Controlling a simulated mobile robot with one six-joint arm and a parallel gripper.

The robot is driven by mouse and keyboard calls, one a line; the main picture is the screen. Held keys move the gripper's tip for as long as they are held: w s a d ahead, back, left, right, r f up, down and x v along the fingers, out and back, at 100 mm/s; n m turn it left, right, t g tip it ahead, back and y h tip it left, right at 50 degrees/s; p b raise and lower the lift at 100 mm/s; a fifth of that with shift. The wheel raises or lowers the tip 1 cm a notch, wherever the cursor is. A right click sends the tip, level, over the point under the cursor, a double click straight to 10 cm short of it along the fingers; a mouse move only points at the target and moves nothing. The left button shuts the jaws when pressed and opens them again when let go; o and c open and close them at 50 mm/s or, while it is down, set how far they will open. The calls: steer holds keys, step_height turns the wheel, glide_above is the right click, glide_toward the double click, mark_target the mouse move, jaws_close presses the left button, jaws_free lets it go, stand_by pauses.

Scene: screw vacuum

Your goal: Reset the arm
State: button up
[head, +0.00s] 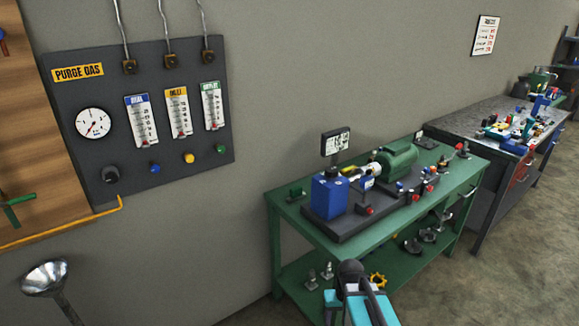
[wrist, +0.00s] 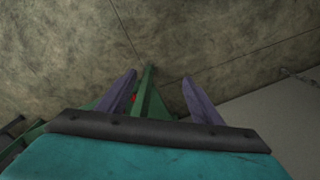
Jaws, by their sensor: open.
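In the wrist view my gripper (wrist: 159,76) shows two purple-grey fingers spread apart, with nothing held between them. A green bar (wrist: 149,98), which looks like part of the green bench, shows beyond the gap between the fingers. I cannot tell how far it is from them. In the head view my teal and dark grey arm (head: 366,306) rises from the bottom edge in front of the green bench (head: 292,233). The fingers cannot be made out there.
A blue box (head: 329,195) and green motor (head: 396,165) stand on the bench. A cluttered dark workbench (head: 467,119) stands right. Bare floor (head: 500,275) lies at lower right.

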steer(key=s+f+g+b, duration=0.1)
steer(key=s+f+g, duration=0.2)
steer(key=s+f, duration=0.7)
steer(key=s+f+g, duration=0.2)
steer(key=s+f, duration=0.9)
steer(key=s, duration=0.6)
steer(key=shift+s+d+g+b, duration=0.15)
steer(key=shift+s+g+b, duration=0.2)
steer(key=shift+g, duration=0.05)
